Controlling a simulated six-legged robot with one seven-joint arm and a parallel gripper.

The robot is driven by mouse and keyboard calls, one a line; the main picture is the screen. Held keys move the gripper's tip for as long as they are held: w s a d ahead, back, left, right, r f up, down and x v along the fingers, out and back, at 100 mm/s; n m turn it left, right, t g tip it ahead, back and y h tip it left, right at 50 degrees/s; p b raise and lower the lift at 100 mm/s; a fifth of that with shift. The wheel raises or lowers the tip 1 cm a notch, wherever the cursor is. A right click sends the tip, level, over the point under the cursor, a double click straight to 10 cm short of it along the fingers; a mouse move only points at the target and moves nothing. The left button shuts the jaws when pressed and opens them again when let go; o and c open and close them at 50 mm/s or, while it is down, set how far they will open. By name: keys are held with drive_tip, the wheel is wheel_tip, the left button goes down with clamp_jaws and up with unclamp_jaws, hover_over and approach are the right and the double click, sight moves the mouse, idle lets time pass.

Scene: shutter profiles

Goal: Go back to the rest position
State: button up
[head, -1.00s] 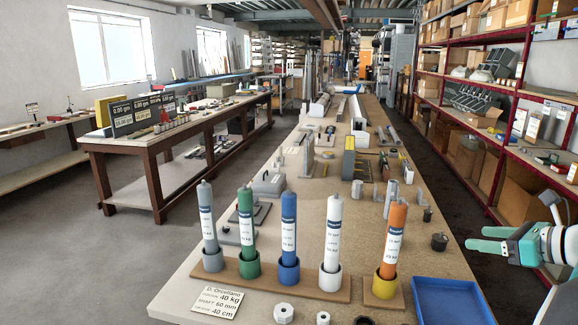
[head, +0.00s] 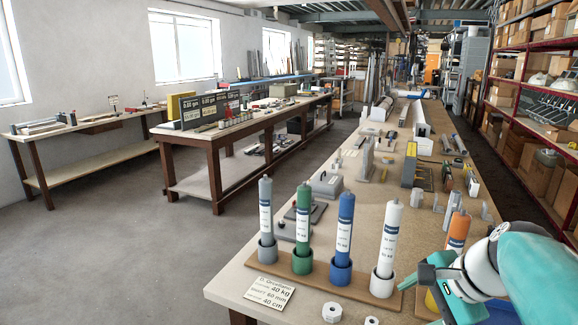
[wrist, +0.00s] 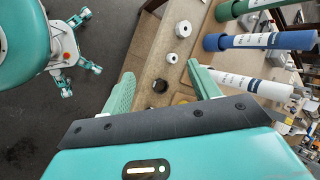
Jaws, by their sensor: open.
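My gripper (head: 437,277) is at the lower right of the head view, in front of the yellow-cupped orange tube (head: 458,229), which it and my arm partly hide. In the wrist view my gripper (wrist: 160,69) is open, its two teal fingers apart with nothing held between them.
Grey (head: 265,212), green (head: 303,222), blue (head: 344,232) and white (head: 389,240) tubes stand upright in cups on the long table. A label card (head: 270,291) and loose nuts (head: 332,312) lie in front. Open floor (head: 110,260) is at left. Red shelving (head: 530,150) stands at right.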

drive_tip(key=s+a+f+n+h, duration=0.3)
drive_tip(key=s+a+n, duration=0.4)
drive_tip(key=a+n, duration=0.3)
drive_tip(key=n, duration=0.4)
drive_tip(key=shift+s+a+f+n+h, duration=0.3)
drive_tip(key=shift+s+f+n, duration=0.05)
drive_tip(key=shift+f+n, duration=0.05)
